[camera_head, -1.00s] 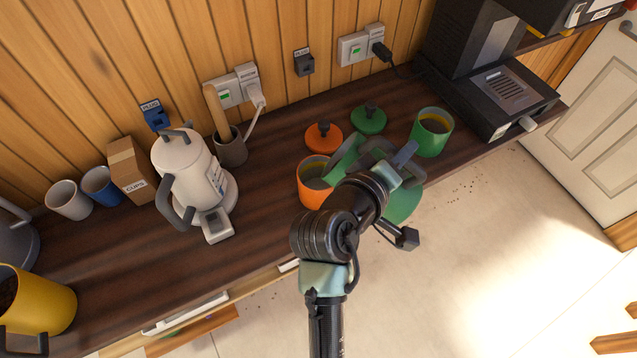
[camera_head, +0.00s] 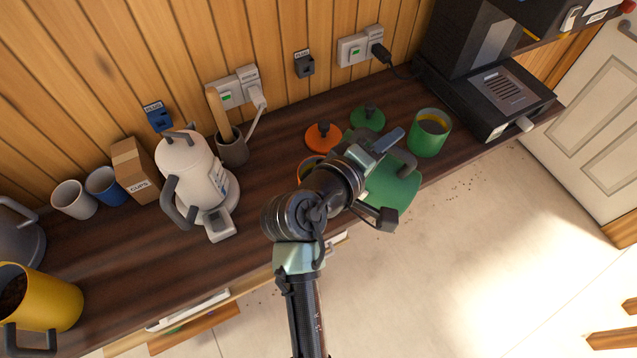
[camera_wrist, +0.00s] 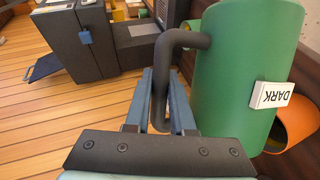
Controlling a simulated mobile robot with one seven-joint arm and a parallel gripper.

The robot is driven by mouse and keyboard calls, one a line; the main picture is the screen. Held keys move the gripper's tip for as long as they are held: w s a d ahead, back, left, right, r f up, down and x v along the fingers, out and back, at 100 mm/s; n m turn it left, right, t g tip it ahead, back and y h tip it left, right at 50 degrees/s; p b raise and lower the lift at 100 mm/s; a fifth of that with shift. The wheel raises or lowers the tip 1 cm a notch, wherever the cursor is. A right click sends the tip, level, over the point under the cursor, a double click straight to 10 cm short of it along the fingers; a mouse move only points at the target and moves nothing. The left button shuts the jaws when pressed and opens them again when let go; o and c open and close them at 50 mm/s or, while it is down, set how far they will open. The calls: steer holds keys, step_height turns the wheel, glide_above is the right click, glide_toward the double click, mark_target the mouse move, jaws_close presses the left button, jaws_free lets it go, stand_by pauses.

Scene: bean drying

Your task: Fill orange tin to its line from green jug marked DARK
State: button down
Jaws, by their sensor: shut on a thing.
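My gripper (camera_head: 388,150) is shut on the dark handle of the green jug (camera_head: 392,188). The wrist view shows the fingers (camera_wrist: 160,95) around the handle (camera_wrist: 185,38), with the jug (camera_wrist: 235,70) at right and its white DARK label (camera_wrist: 271,95) upside down in the picture. The orange tin (camera_head: 305,166) stands on the counter, left of the jug and mostly hidden by my arm. Its orange side (camera_wrist: 298,122) shows partly behind the jug in the wrist view. The tin's fill level, its line and the jug's exact tilt cannot be told.
An orange lid (camera_head: 323,137) and a green lid (camera_head: 368,118) lie behind. A green tin (camera_head: 430,133) stands at right, by the black coffee machine (camera_head: 500,90). A white kettle (camera_head: 190,165) and a utensil pot (camera_head: 232,148) stand left. The counter's front edge is close to the jug.

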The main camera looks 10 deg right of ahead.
steer(key=shift+w+a+r+n+h+p, duration=0.3)
steer(key=shift+w+a+r+n, duration=0.15)
steer(key=shift+a+r, duration=0.25)
steer(key=shift+w+a+r, duration=0.1)
steer(key=shift+w+r, duration=0.05)
steer(key=shift+r, duration=0.05)
steer(key=shift+a+n, duration=0.1)
steer(key=shift+n, duration=0.15)
steer(key=shift+w+a+r+n+h+p, duration=0.4)
steer(key=shift+w+a, duration=0.15)
steer(key=shift+a, duration=0.15)
